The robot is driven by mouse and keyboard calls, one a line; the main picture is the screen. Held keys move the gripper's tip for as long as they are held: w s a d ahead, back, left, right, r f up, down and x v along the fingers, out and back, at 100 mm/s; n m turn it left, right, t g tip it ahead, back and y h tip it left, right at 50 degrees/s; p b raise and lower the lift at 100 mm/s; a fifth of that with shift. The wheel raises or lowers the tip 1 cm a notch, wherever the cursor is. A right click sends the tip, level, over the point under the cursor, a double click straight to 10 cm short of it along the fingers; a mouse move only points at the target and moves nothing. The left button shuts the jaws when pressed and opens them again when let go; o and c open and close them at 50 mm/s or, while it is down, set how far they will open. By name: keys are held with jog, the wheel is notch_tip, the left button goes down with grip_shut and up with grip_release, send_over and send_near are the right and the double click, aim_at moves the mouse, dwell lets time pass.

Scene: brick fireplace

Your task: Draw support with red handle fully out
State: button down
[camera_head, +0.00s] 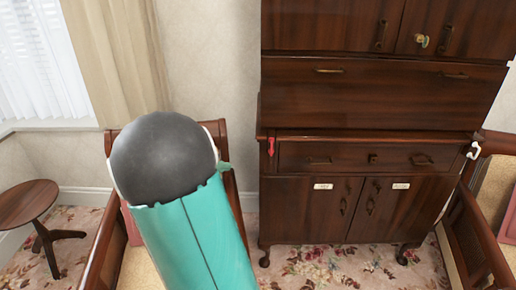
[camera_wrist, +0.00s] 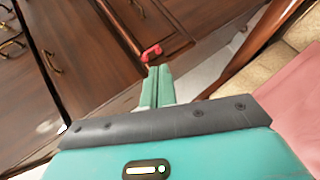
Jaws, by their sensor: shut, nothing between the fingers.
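The support with the red handle is at the left end of the drawer row of a dark wooden cabinet (camera_head: 345,158). Its red handle (camera_head: 271,146) shows as a small red piece in the head view, and in the wrist view the red handle (camera_wrist: 151,52) lies just beyond my fingertips. My gripper (camera_wrist: 158,70) is shut and empty, its two green fingers together and pointing toward the red handle, seemingly a little apart from it. In the head view my teal arm hides most of the gripper; only a green tip (camera_head: 224,168) shows.
A wooden chair (camera_head: 232,200) stands left of the cabinet, close to my arm. A white handle (camera_head: 474,151) is at the cabinet's right end. Another chair (camera_head: 470,235) is at the right. A round side table (camera_head: 27,203) stands at far left. Flowered carpet (camera_head: 335,268) lies before the cabinet.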

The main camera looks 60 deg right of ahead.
jog(key=s+d+f+n+h, duration=0.1)
jog(key=d+f+h, duration=0.2)
jog(key=d, duration=1)
jog(key=s+d+f+n+h, duration=0.1)
jog(key=d+f, duration=0.4)
jog(key=d, duration=0.7)
jog(key=shift+d+n+h, duration=0.4)
jog(key=shift+n+h, duration=0.1)
jog(key=shift+h, duration=0.4)
jog(key=shift+s+a, duration=0.1)
jog(key=shift+s, duration=0.05)
